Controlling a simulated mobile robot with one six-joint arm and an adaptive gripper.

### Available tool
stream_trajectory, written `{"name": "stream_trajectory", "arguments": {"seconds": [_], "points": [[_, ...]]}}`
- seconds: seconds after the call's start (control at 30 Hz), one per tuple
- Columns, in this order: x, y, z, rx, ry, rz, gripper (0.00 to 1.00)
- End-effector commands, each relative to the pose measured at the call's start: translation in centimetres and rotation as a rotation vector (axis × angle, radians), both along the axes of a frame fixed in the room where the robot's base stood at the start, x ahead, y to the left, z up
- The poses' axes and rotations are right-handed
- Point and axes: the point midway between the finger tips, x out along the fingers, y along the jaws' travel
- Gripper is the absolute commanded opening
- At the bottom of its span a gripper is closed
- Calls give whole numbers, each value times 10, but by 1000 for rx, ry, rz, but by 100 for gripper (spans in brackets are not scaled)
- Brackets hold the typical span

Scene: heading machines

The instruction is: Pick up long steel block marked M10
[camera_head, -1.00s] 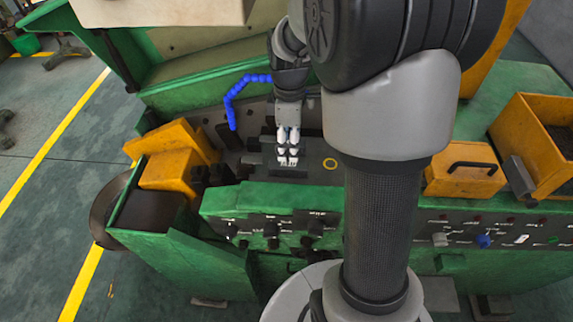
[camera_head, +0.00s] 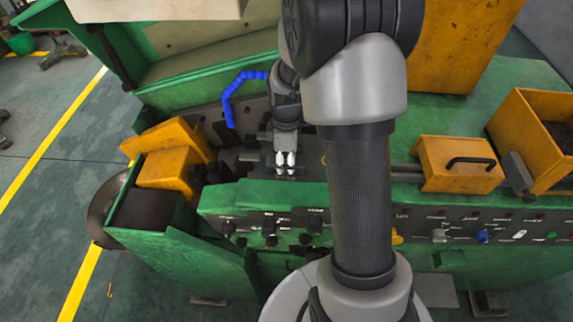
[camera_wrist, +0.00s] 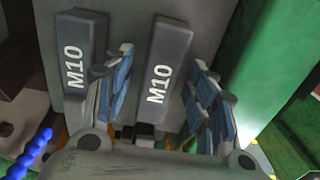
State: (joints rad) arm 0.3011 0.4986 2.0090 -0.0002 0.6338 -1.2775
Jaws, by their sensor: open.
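Two dark grey steel blocks, both marked M10 in white, show in the wrist view. The right block (camera_wrist: 165,75) lies between the spread fingers of my gripper (camera_wrist: 163,85), with a visible gap to the right finger. The left block (camera_wrist: 84,45) is outside the left finger, which partly hides its lower right side. The right block looks the longer of the two. In the head view my gripper (camera_head: 285,158) is low over the machine bed and largely hides the blocks there. It is open.
The green machine (camera_head: 225,195) has a front panel of knobs. Yellow guards (camera_head: 170,165) stand left of the gripper. A yellow box with a handle (camera_head: 460,165) and an open yellow bin (camera_head: 530,110) are at right. A blue segmented hose (camera_head: 232,95) curves close behind the gripper.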

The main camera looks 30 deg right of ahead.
Motion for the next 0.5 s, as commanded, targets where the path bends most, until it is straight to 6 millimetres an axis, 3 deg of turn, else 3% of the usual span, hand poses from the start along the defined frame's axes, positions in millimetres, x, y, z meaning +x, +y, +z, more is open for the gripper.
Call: {"name": "stream_trajectory", "arguments": {"seconds": [0.5], "points": [[0, 0, 0, 0, 0, 0, 20]]}}
